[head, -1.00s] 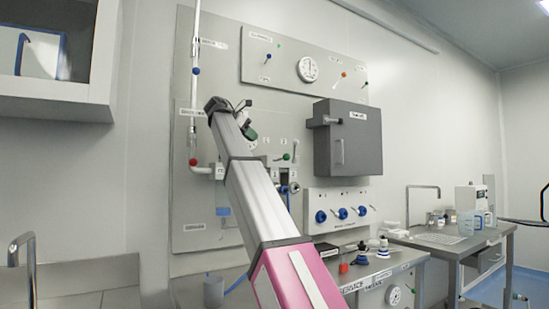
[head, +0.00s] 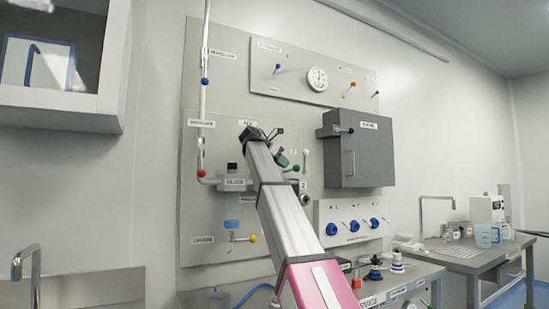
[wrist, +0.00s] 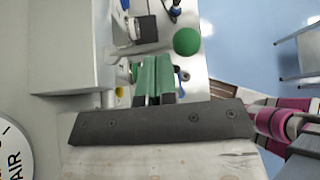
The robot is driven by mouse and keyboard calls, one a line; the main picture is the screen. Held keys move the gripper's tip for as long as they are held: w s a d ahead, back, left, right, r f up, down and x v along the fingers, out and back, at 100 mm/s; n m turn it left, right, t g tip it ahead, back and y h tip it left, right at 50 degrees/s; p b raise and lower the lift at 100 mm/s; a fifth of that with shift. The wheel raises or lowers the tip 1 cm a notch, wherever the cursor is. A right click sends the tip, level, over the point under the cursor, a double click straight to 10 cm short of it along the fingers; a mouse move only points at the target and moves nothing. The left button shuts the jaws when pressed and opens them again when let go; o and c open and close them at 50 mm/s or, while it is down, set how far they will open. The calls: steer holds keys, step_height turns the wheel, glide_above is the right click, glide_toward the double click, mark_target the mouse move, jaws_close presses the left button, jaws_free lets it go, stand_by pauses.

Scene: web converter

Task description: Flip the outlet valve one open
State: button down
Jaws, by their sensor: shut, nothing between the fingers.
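Several small valve levers with ball knobs are on the grey wall panel (head: 220,150) in the head view. I cannot tell which lever is outlet valve one; my arm hides part of this area. In the wrist view my gripper (wrist: 154,62) has its green fingers together and empty. A green ball knob (wrist: 186,41) is just beyond and to the right of the fingertips, apart from them.
A grey box (head: 358,148) juts out from the panel to the right of my gripper. Below it is a white block with blue knobs (head: 354,226). A white pipe (head: 203,110) with a red knob (head: 201,173) runs down the left. A yellow knob (head: 252,239) is lower down.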

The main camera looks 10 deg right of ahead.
steer(key=shift+x, duration=1.05)
steer(key=shift+s+d+f+m+t, duration=0.2)
steer(key=shift+f+m+t, duration=0.1)
steer(key=shift+f, duration=0.4)
steer(key=shift+d+r, duration=0.1)
steer(key=shift+r, duration=0.1)
